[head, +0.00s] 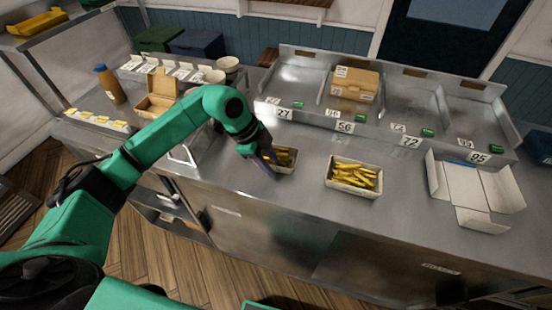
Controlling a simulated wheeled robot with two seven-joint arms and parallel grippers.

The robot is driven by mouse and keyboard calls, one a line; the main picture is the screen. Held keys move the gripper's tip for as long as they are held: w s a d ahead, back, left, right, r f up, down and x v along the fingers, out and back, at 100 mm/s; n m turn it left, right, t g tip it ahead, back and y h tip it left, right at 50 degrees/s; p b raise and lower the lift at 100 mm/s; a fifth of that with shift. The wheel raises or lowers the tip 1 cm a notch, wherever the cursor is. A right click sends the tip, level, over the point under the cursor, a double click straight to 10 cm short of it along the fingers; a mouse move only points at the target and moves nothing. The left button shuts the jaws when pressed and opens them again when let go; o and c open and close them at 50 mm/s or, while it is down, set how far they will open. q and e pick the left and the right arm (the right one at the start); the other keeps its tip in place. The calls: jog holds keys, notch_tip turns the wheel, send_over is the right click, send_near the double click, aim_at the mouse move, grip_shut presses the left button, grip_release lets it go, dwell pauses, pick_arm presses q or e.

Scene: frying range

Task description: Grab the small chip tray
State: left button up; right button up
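A small chip tray (287,169) with yellow chips stands on the steel counter, left of a larger chip tray. My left gripper (264,158) is at its left end, with dark fingers reaching down over that end and hiding part of it. Whether the fingers touch or hold the tray cannot be told, nor how far apart they are. The larger chip tray (354,188), full of chips, stands to the right, clear of the gripper. My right gripper is not in view.
A divided steel rack (310,118) with numbered labels stands behind the trays and holds stacked cardboard boxes (354,83). An unfolded white carton (475,186) lies at the right. An open brown box (157,104), cups and a bottle (109,85) stand at the left.

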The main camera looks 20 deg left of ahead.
pick_arm(q)
jog(key=shift+f, duration=0.2)
grip_shut()
dwell(1.5)
